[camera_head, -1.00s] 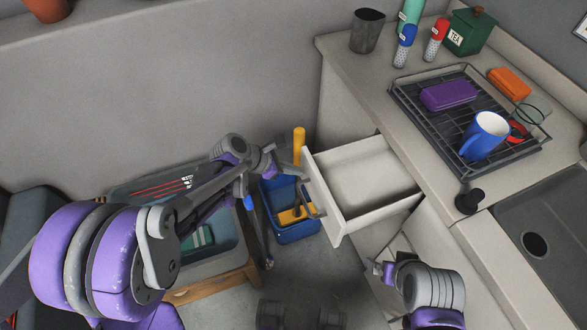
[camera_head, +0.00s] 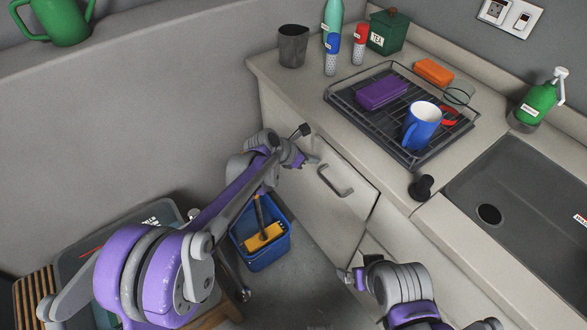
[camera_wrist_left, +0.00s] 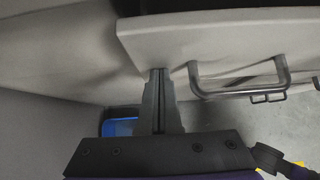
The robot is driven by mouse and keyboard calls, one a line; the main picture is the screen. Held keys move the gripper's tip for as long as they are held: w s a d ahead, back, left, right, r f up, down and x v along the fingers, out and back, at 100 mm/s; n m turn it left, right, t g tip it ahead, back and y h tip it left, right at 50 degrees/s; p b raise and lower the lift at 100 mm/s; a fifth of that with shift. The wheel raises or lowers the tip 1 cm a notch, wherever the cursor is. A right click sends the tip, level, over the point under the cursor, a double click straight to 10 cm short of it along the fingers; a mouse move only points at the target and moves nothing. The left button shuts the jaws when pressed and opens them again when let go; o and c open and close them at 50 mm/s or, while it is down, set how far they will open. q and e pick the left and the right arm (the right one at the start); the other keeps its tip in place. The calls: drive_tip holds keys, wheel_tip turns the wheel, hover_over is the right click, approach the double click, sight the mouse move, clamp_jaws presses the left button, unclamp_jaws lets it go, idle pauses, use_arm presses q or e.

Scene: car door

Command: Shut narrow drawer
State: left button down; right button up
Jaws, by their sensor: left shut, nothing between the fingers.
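The narrow drawer (camera_head: 343,168) has a pale front with a grey bar handle and sits under the counter. In the head view its front looks close to flush with the cabinet; its inside is hidden. My left gripper (camera_head: 312,162) is at the left part of the drawer front, beside the handle. In the left wrist view the left gripper's fingers (camera_wrist_left: 158,74) are together and empty, their tips at the lower edge of the drawer front (camera_wrist_left: 215,45). I cannot tell if they touch. My right gripper (camera_head: 352,277) is low in front of the cabinet; its jaws are unclear.
The counter (camera_head: 290,78) holds a dish rack (camera_head: 425,157) with a blue mug (camera_head: 418,128), plus several containers at the back. A dark sink (camera_head: 520,185) is at right. A blue bin (camera_head: 262,257) stands on the floor below my left arm.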

use_arm(q)
drive_tip(key=shift+w+d, duration=0.45)
drive_tip(key=shift+d, duration=0.35)
drive_tip(key=shift+w+d+r, duration=0.1)
drive_tip(key=shift+r, duration=0.15)
